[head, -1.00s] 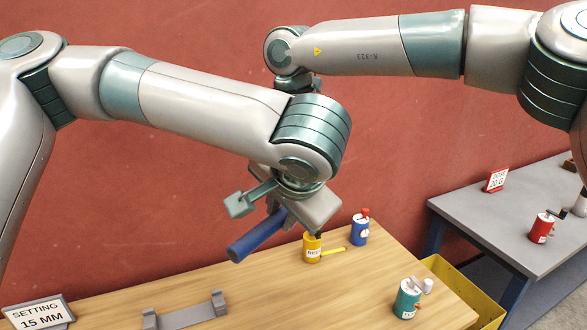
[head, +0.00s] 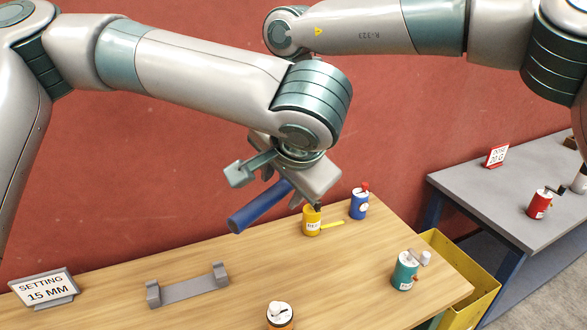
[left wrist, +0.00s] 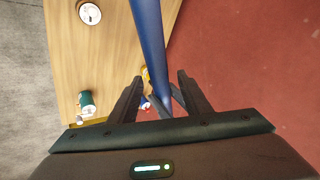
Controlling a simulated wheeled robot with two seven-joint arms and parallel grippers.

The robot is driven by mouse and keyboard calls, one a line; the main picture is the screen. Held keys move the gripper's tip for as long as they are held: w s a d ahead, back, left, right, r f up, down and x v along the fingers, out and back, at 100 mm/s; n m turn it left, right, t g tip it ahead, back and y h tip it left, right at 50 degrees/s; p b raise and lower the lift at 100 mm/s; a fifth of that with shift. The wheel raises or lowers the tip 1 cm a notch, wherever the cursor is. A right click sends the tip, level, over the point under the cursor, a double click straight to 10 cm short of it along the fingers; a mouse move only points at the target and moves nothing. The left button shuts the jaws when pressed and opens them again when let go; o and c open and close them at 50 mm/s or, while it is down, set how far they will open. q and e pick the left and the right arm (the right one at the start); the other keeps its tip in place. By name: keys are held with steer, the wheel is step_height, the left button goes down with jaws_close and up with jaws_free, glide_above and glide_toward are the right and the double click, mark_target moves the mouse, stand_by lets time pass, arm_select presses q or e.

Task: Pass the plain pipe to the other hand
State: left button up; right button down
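The plain pipe, a blue tube (head: 262,207), hangs tilted in the air above the wooden table, its lower-left end free. My left gripper (head: 282,186) is around its upper-right part. In the left wrist view the pipe (left wrist: 148,35) runs down between the spread fingers of the left gripper (left wrist: 160,76), with gaps beside it; the gripper looks open. My right arm reaches in from the right, behind the left arm. Its gripper is hidden there in the head view, so its hold on the pipe does not show.
On the wooden table (head: 350,290) are a grey cradle (head: 190,289), a setting sign (head: 46,288), a yellow can (head: 311,222), a blue can (head: 358,206), a teal can (head: 404,272) and an orange-and-white can (head: 280,316). A yellow bin (head: 462,262) and a grey table (head: 490,195) stand right.

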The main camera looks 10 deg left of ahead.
arm_select(q)
steer(key=v, duration=1.2)
stand_by(0.5)
